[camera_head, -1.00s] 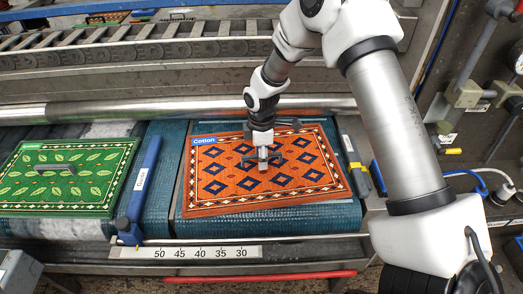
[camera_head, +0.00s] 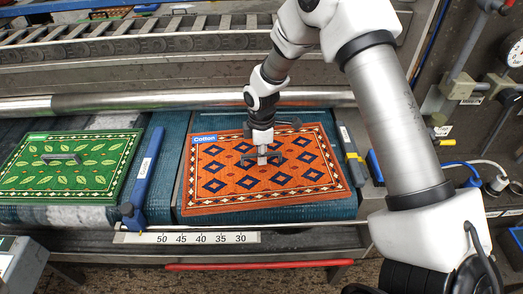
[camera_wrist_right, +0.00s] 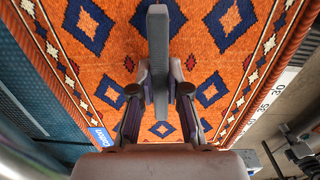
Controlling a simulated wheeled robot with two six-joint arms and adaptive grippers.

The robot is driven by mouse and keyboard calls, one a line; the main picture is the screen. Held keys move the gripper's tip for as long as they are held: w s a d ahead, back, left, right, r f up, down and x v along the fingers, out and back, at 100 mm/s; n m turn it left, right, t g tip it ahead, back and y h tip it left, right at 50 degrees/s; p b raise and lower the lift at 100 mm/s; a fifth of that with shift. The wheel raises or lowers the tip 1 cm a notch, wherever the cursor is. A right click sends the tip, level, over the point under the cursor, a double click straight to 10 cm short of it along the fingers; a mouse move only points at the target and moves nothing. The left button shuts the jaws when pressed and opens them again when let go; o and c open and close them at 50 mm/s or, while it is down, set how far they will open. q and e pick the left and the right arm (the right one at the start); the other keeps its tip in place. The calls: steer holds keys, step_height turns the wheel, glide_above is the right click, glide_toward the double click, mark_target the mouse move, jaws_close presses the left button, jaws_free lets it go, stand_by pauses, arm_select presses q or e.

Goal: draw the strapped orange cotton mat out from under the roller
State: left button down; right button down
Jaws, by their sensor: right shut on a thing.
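The orange cotton mat (camera_head: 215,193), with blue diamonds and a blue "Cotton" label, lies flat on the dark teal belt. Its far edge shows in front of the long metal roller (camera_head: 190,102), with a strip of belt between them. My right gripper (camera_head: 263,159) is over the mat's middle, shut on its grey strap. In the right wrist view the strap (camera_wrist_right: 158,60) stands between the fingers of the right gripper (camera_wrist_right: 158,98), above the orange weave. The gripper hides part of the strap. My left gripper is not in view.
A green leaf-patterned mat (camera_head: 75,185) with a grey strap lies to the left, beyond a blue divider (camera_head: 146,172). A yellow and grey guide (camera_head: 353,165) stands close on the right. A numbered scale (camera_head: 200,238) and red bar (camera_head: 260,265) run along the front.

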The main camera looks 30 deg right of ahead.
steer(key=c, duration=1.2)
jaws_free()
steer(key=shift+w, duration=0.1)
steer(key=shift+o, duration=0.6)
steer(key=shift+w+d+f, duration=0.15)
step_height(320, 180, up, 12)
